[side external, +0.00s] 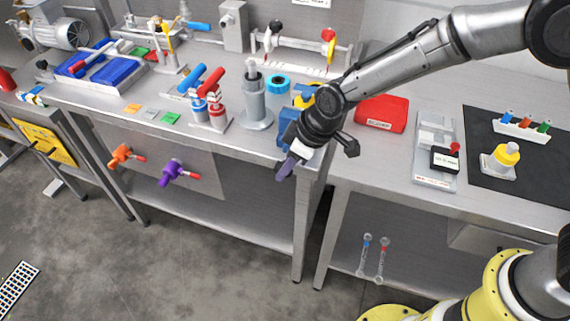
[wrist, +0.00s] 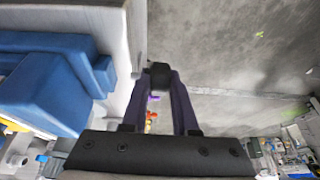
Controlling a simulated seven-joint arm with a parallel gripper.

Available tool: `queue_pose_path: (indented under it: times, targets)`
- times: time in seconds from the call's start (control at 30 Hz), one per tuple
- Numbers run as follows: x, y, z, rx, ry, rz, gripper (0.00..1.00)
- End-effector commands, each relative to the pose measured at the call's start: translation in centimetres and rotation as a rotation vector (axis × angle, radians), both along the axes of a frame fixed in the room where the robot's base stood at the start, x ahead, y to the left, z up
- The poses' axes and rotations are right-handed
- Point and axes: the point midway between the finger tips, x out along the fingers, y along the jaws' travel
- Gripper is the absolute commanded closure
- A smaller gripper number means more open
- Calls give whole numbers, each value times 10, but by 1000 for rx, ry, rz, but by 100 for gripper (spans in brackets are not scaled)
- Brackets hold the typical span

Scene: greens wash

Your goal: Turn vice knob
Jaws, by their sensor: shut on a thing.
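The blue vice (side external: 287,117) stands at the right front corner of the left workbench, partly hidden behind my wrist. It fills the left side of the wrist view (wrist: 60,80). My gripper (side external: 286,168) is at the bench's front edge, just in front of and below the vice. In the wrist view my dark fingers (wrist: 160,82) converge on a small black knob (wrist: 159,70), one on each side, and are shut on it. The knob is beside the vice, past the bench edge. Its link to the vice is hidden.
Orange (side external: 121,154) and purple (side external: 172,172) valve handles stick out of the bench's front panel. A grey cylinder (side external: 255,98) and a blue ring (side external: 277,84) are near the vice. A red case (side external: 381,113) sits on the right bench. Open floor lies in front.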

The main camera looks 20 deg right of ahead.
Motion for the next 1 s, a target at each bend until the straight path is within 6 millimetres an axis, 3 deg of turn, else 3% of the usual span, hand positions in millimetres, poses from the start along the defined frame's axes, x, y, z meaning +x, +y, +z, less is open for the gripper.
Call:
queue_pose_path:
  times: [1.0]
  targets:
    - [0, -1, 1, 117, -119, -1, 100]
